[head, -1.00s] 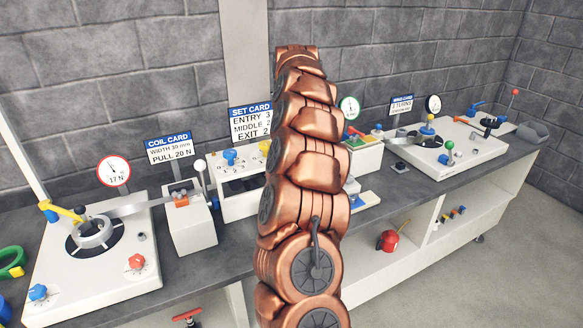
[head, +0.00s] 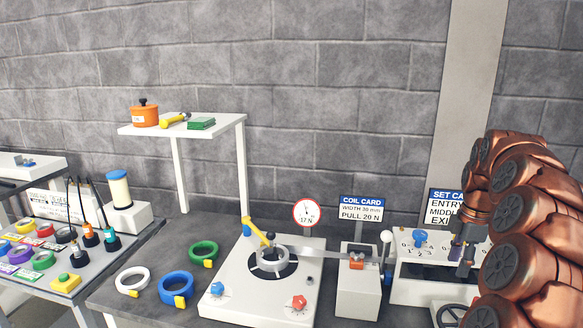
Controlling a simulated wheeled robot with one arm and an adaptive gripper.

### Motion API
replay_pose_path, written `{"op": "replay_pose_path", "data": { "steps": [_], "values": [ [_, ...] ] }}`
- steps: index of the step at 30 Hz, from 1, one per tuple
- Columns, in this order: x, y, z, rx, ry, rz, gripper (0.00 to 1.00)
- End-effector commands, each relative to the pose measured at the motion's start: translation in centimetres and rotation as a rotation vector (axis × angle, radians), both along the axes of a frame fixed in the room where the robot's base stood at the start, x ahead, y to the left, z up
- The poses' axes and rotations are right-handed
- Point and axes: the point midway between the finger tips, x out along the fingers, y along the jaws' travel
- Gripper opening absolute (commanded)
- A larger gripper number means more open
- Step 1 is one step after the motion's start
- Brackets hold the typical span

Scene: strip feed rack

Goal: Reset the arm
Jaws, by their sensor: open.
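My copper arm fills the right side of the head view, bent over, with its wrist pointing down. My gripper (head: 462,262) is at the arm's end, fingers down, in front of the white straightener unit with the blue "SET CARD" sign (head: 446,206). It is open, and I see nothing between its fingers. The arm hides part of that sign and the right part of the unit. Whether the fingers touch the unit cannot be told.
The coil station (head: 230,297) holds a metal coil (head: 272,259) and a yellow-handled lever. A strip runs right to a white block (head: 358,302). Green, blue and white rings (head: 176,288) lie left of it. A shelf (head: 222,137) bears an orange pot (head: 144,115).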

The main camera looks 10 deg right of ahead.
Motion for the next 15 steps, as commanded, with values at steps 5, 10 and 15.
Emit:
{"op": "replay_pose_path", "data": {
  "steps": [5,10,15],
  "values": [
    [-1.1,7.1,1.6,0.020,0.006,-0.091,0.48],
    [-3.4,13.0,2.2,0.028,0.025,-0.200,0.48],
    [-6.8,18.2,2.3,0.025,0.054,-0.324,0.48]
  ]
}}
